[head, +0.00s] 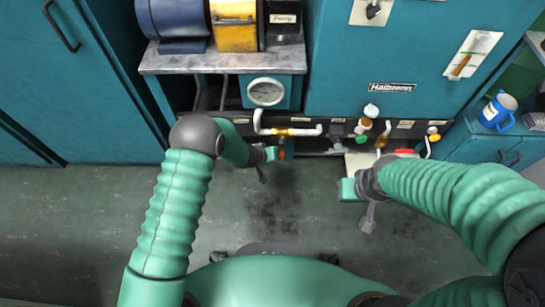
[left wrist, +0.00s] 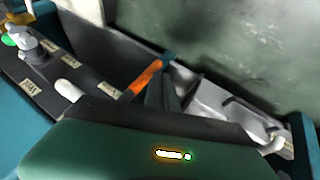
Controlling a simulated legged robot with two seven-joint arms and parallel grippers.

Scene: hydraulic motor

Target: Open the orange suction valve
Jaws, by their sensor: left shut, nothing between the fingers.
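The orange suction valve handle (left wrist: 146,77) is a slim orange bar in the left wrist view, slanting up to the right. My left gripper (left wrist: 163,85) is shut, with nothing between its fingers. Its dark fingers are right beside the handle's right end; I cannot tell whether they touch it. In the head view my left gripper (head: 271,154) is at the low front of the machine, and a small orange piece (head: 282,152) shows beside it. My right gripper (head: 348,190) is over the floor at the right, and its fingers are not clear.
A pressure gauge (head: 265,92) and a white pipe (head: 290,131) with a yellow-orange section are above my left gripper. The teal Halbrenn cabinet (head: 400,60) stands behind. The grey floor (head: 80,220) is clear on the left.

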